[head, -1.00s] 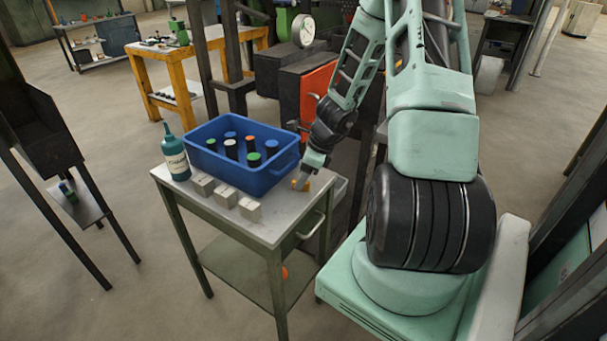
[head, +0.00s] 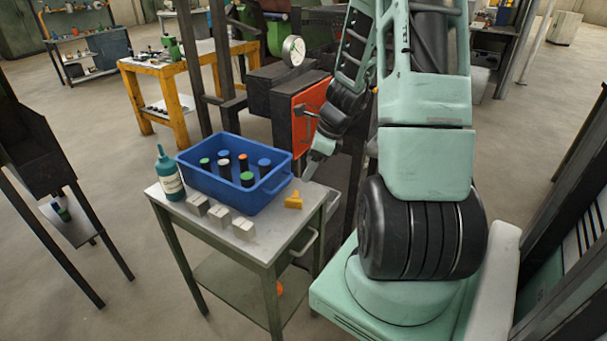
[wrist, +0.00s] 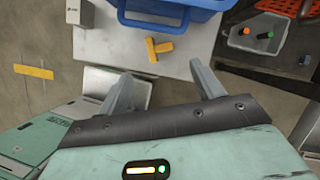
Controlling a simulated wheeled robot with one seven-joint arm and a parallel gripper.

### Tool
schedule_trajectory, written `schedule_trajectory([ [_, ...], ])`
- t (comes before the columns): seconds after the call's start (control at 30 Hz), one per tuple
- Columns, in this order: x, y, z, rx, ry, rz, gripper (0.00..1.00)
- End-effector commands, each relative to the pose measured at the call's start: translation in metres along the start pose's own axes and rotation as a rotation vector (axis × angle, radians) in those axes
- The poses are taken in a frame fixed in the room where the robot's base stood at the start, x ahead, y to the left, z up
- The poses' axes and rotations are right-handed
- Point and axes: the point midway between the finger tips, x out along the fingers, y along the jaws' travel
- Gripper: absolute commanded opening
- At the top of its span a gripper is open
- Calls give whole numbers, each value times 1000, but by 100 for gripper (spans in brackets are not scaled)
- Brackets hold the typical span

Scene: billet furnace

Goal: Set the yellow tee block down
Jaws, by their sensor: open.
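The yellow tee block (head: 294,200) rests on the right part of the small table's top (head: 262,245), just right of the blue bin. It also shows in the wrist view (wrist: 158,48), lying on the pale tabletop near its edge. My gripper (head: 318,160) is above and behind the block in the head view, apart from it. In the wrist view, the two fingers of my gripper (wrist: 162,85) are spread wide with nothing between them, and the block lies beyond the fingertips.
The blue bin (head: 215,188) holds several cylinders with coloured tops. A teal bottle (head: 169,175) and grey blocks (head: 220,218) stand beside it. An orange furnace panel (head: 308,112) is behind the table. A grey container (wrist: 250,40) with coloured-end pieces shows in the wrist view.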

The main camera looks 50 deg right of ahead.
Motion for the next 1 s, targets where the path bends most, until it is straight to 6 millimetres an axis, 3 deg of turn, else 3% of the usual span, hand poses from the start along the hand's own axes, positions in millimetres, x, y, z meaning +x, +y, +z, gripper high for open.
schedule_trajectory([
  [0.1,-12,0,0,-1,1,-1,67],
  [0.33,-15,2,2,-13,0,4,67],
  [0.47,-12,23,30,-177,1,39,67],
  [0.57,-9,62,73,-464,0,99,67],
  [0.73,-10,163,134,-1108,-12,230,67],
  [0.87,-18,242,155,-1606,-33,327,67],
  [1.0,-32,322,155,-2139,-63,427,67],
])
